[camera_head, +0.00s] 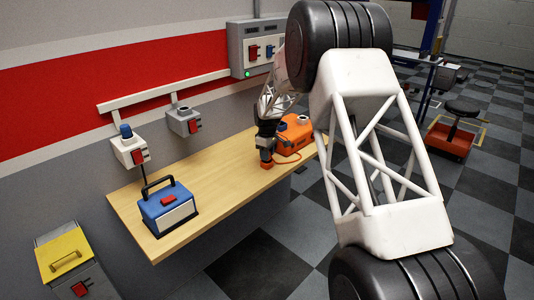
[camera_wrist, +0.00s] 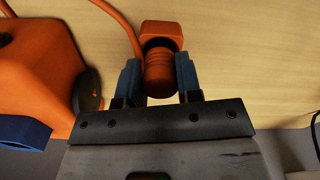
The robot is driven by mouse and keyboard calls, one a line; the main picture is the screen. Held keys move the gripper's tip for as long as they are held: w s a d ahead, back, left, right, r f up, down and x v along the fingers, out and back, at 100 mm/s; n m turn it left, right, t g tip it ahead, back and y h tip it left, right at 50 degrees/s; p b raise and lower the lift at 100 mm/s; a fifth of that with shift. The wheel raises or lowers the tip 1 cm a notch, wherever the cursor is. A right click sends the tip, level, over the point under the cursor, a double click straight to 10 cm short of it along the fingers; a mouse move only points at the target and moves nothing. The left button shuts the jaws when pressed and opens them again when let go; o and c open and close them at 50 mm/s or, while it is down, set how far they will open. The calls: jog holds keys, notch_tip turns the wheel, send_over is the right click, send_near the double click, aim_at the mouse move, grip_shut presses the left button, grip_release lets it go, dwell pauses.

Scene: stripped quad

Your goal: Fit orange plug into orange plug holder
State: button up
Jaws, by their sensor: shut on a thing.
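The orange plug (camera_wrist: 158,72) is between my gripper's two blue-grey fingertips (camera_wrist: 158,88) in the wrist view, and the gripper is shut on it. Its squarish orange head (camera_wrist: 160,32) lies beyond the fingers, and an orange cord (camera_wrist: 126,22) runs off from it. In the head view my gripper (camera_head: 266,155) points down over the wooden table, with the plug (camera_head: 267,165) at its lower end, at or just above the tabletop. I cannot tell whether they touch. No orange holder is clearly seen; a grey wall socket (camera_head: 184,122) has an upward round opening.
An orange case (camera_head: 296,134) stands close right of my gripper on the table (camera_head: 225,172). A blue case (camera_head: 165,208) stands at the table's left end. A white wall socket (camera_head: 130,151) holds a blue plug (camera_head: 126,130). The table's middle is clear.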

jog(key=shift+f, duration=0.3)
jog(key=o, duration=1)
jog(key=shift+r, duration=3.85)
jog(key=shift+r, duration=0.1)
